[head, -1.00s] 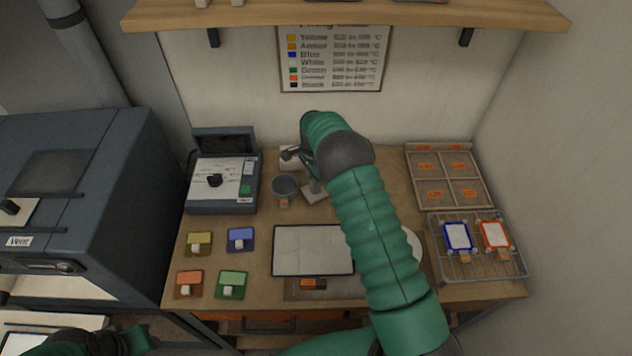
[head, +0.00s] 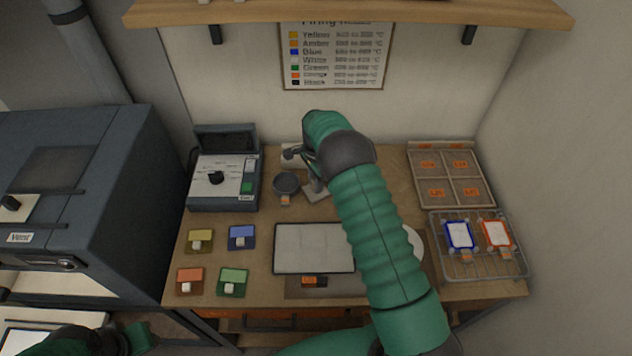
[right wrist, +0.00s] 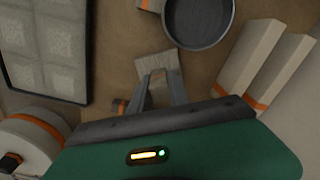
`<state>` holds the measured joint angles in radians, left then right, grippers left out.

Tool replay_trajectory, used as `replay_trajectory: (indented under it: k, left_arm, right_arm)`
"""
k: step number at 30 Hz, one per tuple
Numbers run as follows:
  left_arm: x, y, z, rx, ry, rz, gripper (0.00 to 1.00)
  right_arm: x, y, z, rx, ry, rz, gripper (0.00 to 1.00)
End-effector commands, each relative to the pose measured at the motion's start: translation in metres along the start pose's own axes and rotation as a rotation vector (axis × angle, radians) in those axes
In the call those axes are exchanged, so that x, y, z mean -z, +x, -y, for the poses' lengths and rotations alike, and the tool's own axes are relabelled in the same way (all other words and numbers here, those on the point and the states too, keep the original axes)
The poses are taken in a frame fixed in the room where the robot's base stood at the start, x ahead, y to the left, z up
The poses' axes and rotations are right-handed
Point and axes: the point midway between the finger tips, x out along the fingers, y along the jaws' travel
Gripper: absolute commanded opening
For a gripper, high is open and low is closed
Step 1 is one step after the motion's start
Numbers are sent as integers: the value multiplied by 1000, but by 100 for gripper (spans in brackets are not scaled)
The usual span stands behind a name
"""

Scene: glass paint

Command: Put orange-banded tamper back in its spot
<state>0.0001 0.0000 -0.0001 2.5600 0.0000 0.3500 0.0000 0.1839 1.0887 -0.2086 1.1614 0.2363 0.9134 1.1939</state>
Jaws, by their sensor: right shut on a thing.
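My right gripper (head: 312,168) reaches over the back middle of the table, just right of the dark round bowl (head: 287,183). In the right wrist view its fingers (right wrist: 161,92) are shut on a pale, flat-ended block (right wrist: 159,69), which I take to be the tamper; no orange band shows on it. The block also shows below the fingers in the head view (head: 316,192). I cannot tell whether it touches the table. A small dark piece with orange (right wrist: 118,105) shows beside the fingers. My left gripper (head: 138,338) is at the lower left, its jaws unclear.
Pale orange-banded blocks (right wrist: 250,62) stand close beside the gripper. A white orange-banded round thing (right wrist: 30,140) is near it too. A pale panel (head: 312,249) lies in front. A wire rack (head: 480,266), a divided tray (head: 450,172) and a control box (head: 222,180) stand around.

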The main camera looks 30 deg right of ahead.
Motion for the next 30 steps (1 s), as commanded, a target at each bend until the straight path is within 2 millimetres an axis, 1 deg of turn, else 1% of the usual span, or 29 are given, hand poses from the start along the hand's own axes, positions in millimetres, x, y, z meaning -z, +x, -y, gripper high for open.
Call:
replay_trajectory:
  k: [1,2,6,7,8,16,20,23,29,30]
  left_arm:
    - [0,1,0,0,0,0,36]
    - [0,0,0,0,0,0,36]
    - [0,0,0,0,0,0,36]
    - [0,0,0,0,0,0,36]
    - [0,0,0,0,0,0,36]
    - [0,0,0,0,0,0,36]
    - [-1,4,0,0,0,0,36]
    - [-2,9,0,0,0,0,36]
    - [-5,20,0,0,0,0,36]
    - [-5,21,0,0,0,0,36]
  right_arm:
    - [0,1,0,1,0,0,0]
    - [0,1,0,1,0,0,23]
    - [0,0,0,1,0,0,41]
    - [0,0,0,1,0,0,45]
    - [0,0,0,0,0,0,47]
    - [0,0,0,0,0,0,47]
    - [0,-10,1,2,0,-1,47]
    - [0,-30,2,5,0,-1,47]
    - [2,-89,2,6,0,-2,47]
    - [2,-102,2,6,0,-1,47]
